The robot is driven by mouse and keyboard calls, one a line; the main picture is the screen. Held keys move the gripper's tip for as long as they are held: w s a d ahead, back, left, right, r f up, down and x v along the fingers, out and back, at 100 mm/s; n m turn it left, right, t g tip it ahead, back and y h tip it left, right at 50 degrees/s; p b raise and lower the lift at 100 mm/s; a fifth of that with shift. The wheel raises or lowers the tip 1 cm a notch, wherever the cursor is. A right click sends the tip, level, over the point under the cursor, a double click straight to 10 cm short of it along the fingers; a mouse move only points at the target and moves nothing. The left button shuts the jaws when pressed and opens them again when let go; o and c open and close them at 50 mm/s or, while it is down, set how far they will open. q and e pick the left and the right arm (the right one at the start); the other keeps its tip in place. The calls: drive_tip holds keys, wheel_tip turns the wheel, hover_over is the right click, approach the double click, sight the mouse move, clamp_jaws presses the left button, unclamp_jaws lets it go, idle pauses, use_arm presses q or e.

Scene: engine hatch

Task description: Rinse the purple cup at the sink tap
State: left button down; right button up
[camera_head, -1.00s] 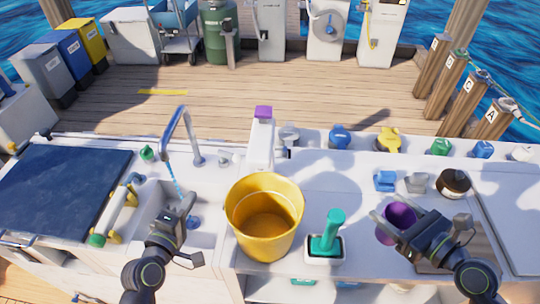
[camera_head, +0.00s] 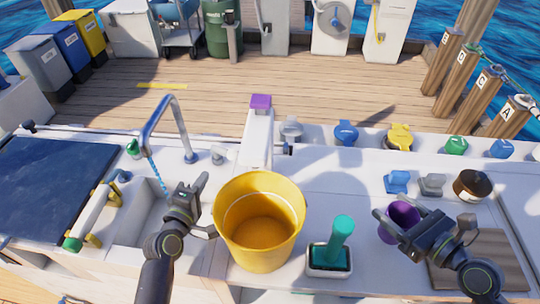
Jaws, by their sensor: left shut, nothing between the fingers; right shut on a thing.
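The purple cup (camera_head: 402,220) is at the right of the counter, with its open mouth showing, partly hidden by my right gripper. My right gripper (camera_head: 388,222) is shut on the cup. The silver tap (camera_head: 172,128) arches over the sink (camera_head: 142,222) at the left, and a thin blue stream of water (camera_head: 157,181) runs down from its spout. My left gripper (camera_head: 203,186) is shut and empty, at the right side of the sink, to the right of the stream.
A large yellow bucket (camera_head: 260,252) stands between my two grippers. A teal-handled brush (camera_head: 340,240) sits in a white holder right of it. A white post with a purple top (camera_head: 258,130) stands behind the bucket.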

sight(228, 156)
use_arm(q)
drive_tip(key=x, duration=0.5)
drive_tip(key=d+x, duration=0.1)
drive_tip(key=x, duration=0.1)
drive_tip(key=shift+w+f+p, duration=0.1)
drive_tip(key=shift+w+p, duration=0.15)
drive_tip(key=shift+p, duration=0.05)
use_arm(e)
drive_tip(key=shift+w+r, duration=0.1)
drive_tip(key=shift+r, duration=0.35)
use_arm(q)
drive_tip(key=shift+w+d, duration=0.15)
drive_tip(key=shift+d, duration=0.2)
drive_tip(key=shift+w+d+p, duration=0.4)
drive_tip(key=shift+d, duration=0.15)
use_arm(e)
drive_tip(key=shift+a+r, duration=0.1)
drive_tip(key=shift+r, duration=0.25)
use_arm(q)
drive_tip(key=shift+w+d, duration=0.1)
drive_tip(key=shift+d, duration=0.05)
